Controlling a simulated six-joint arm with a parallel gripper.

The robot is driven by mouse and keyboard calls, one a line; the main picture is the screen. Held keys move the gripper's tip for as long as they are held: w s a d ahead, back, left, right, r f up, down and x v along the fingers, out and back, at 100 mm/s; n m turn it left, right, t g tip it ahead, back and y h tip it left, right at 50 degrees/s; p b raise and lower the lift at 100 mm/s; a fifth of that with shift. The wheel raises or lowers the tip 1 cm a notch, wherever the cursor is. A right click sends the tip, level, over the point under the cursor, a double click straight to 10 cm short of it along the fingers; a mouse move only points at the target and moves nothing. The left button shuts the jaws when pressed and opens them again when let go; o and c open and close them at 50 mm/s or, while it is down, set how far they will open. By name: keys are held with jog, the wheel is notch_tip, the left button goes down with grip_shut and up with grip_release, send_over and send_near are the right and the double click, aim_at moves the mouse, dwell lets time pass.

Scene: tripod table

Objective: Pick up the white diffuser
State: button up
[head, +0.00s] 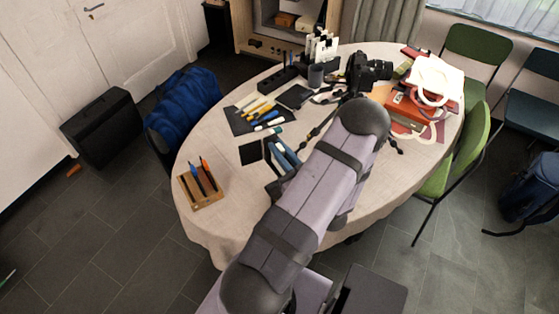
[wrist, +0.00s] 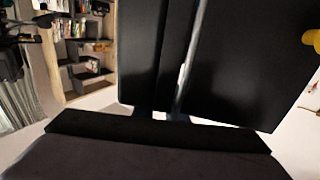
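I cannot tell for sure which thing is the white diffuser. A white, flat, ring-handled item (head: 436,77) lies on the red boxes at the right of the table in the head view. White upright pieces (head: 322,45) stand at the table's back. My gripper (wrist: 181,75) shows in the wrist view as large black shapes with a thin pale slit between them. How far apart its fingers are is unclear, and I see nothing clearly held.
The oval table (head: 222,148) holds a black camera (head: 369,70), a grey cup (head: 316,75), red boxes (head: 405,109), a dark mat with pens (head: 240,124) and a wooden holder (head: 202,188). Green chairs (head: 470,135) stand at right.

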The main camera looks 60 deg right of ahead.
grip_shut()
jog(key=shift+r, duration=0.2)
jog(key=shift+r+b, duration=0.8)
jog(key=shift+r, duration=3.95)
